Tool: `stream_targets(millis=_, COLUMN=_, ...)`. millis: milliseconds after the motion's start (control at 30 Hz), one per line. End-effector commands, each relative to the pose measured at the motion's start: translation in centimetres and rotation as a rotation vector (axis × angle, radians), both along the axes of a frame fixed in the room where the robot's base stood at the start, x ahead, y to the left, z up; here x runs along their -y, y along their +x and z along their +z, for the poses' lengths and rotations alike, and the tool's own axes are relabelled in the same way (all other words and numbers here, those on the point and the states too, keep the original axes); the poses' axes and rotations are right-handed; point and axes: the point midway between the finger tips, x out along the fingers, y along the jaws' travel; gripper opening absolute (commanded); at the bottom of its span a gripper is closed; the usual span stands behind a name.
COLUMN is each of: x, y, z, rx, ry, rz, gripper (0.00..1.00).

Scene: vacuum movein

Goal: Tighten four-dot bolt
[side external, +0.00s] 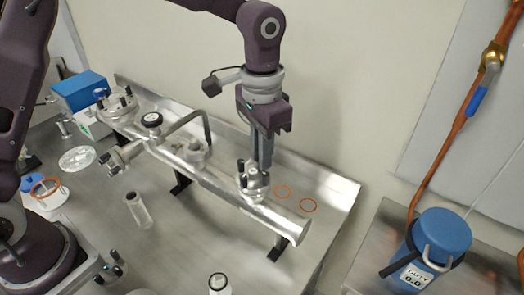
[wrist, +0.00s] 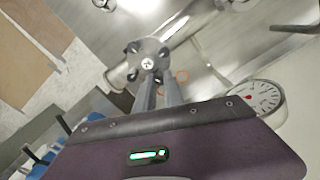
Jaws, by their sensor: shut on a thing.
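A silver pipe manifold (side external: 215,182) lies above the metal bench. Near its right end a small flange cap (side external: 252,180) carries several dark bolts around its rim; the cap also shows in the wrist view (wrist: 147,64). My gripper (side external: 262,166) reaches down from above to the right side of this cap. In the wrist view my gripper's fingers (wrist: 162,82) are close together at the cap's lower edge, shut on one bolt there, which they largely hide. Dots on the bolts are too small to make out, so I cannot tell which is the four-dot bolt.
A round gauge (wrist: 248,98) stands close beside my gripper in the wrist view. A blue-topped vessel (side external: 441,236) stands at the right.

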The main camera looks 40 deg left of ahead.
Motion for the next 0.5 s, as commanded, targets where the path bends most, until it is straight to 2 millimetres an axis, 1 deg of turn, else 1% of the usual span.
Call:
stream_targets(millis=233, x=-0.02, y=0.04, z=0.04, rx=0.001, ry=0.000, rz=-0.113, gripper=0.00)
stream_targets(millis=500, x=-0.02, y=0.04, z=0.05, rx=0.001, ry=0.000, rz=-0.160, gripper=0.00)
